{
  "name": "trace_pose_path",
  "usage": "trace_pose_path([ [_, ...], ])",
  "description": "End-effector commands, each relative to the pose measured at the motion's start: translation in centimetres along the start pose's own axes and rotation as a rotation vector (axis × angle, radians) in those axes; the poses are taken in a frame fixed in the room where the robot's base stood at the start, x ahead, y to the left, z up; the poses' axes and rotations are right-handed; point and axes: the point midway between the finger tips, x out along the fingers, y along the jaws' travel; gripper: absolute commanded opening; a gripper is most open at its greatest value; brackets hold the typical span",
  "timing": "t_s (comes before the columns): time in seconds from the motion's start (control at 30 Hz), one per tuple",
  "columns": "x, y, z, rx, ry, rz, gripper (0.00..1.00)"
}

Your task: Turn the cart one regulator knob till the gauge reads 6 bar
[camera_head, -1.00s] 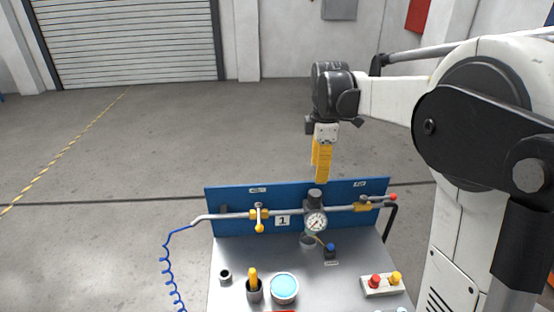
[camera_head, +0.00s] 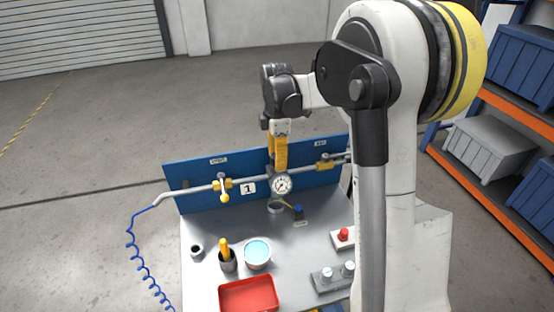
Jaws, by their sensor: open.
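The cart one panel (camera_head: 190,199) is blue with a "1" label (camera_head: 248,188) and a horizontal pipe across it. The round white gauge (camera_head: 282,185) sits on the pipe, right of the label; its reading is too small to tell. My gripper (camera_head: 280,168) points down with yellow fingers right above the gauge, where the dark regulator knob stands. The fingers hide most of the knob. The gripper is open; whether the fingers touch the knob I cannot tell.
A yellow-handled valve (camera_head: 223,190) is on the pipe to the left. The cart top holds a cup of blue liquid (camera_head: 257,252), a red tray (camera_head: 248,295), a red button box (camera_head: 343,236) and a dark cup with a yellow handle (camera_head: 227,257). Shelves with bins (camera_head: 486,148) stand right.

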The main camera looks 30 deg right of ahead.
Motion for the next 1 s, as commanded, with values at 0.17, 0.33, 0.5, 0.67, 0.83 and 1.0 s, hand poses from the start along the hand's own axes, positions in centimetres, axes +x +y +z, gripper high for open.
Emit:
trace_pose_path([
  [0.17, -0.03, 0.00, 0.00, 0.000, 0.000, 0.000, 0.46],
  [0.33, -0.04, -0.01, 0.00, 0.000, 0.000, 0.000, 0.05],
  [0.5, -0.05, -0.01, 0.00, 0.004, 0.000, 0.000, 0.05],
  [0.67, -0.07, 0.00, 0.00, 0.035, 0.000, 0.000, 0.05],
  [0.83, -0.11, 0.01, 0.00, 0.119, 0.000, 0.000, 0.05],
  [1.0, -0.12, 0.01, 0.00, 0.252, 0.000, 0.000, 0.05],
])
